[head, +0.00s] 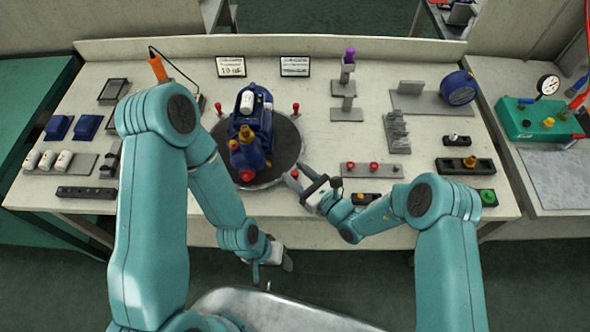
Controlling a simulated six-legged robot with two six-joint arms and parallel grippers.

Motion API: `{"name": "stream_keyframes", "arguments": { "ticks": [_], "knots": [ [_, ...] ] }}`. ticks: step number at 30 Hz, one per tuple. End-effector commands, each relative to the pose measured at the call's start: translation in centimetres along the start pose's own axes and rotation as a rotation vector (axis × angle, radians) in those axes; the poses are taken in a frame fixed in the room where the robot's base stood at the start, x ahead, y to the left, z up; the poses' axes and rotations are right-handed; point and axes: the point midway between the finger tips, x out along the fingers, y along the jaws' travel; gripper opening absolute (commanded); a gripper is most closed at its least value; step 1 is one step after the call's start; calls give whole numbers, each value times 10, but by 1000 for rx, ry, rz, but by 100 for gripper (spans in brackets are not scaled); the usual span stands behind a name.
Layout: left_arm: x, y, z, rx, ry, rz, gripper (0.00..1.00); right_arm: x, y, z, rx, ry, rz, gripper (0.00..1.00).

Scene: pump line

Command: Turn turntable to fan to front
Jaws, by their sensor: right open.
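The turntable (287,143) is a dark round disc with a pale rim, set in the bench top left of centre. A blue pump unit (250,122) lies on it, lengthwise from back to front. A yellow fitting and a red tip show toward its front end, and a white part sits on top toward the back. I cannot tell which end is the fan. My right gripper (298,178) is open at the front right rim of the turntable; whether it touches the rim is unclear. My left gripper (272,266) hangs low in front of the bench, away from the turntable; its jaws are unclear.
Red-topped pegs (296,108) stand beside the turntable. A block with red buttons (373,168) lies to its right. Grey brackets (396,132) and a blue round part (457,88) stand farther right. White cylinders (48,160) and blue blocks (87,126) lie at left.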

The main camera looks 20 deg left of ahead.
Motion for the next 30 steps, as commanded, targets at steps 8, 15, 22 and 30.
{"name": "stream_keyframes", "arguments": {
  "ticks": [8, 15, 22, 30],
  "knots": [
    [-1, 0, 0, 0, 0, 0, 49, 10, 1, 0, 1, 0, -1, 46],
    [-1, 0, 0, 0, 0, 0, 49, 9, 1, 0, 1, 0, -1, 7],
    [-1, 0, 0, 0, 0, 0, 49, 9, 1, 0, 0, -1, 1, 0],
    [1, 0, 0, 0, 0, 0, 49, 10, 5, 0, 0, -2, 18, 0]
  ]
}}
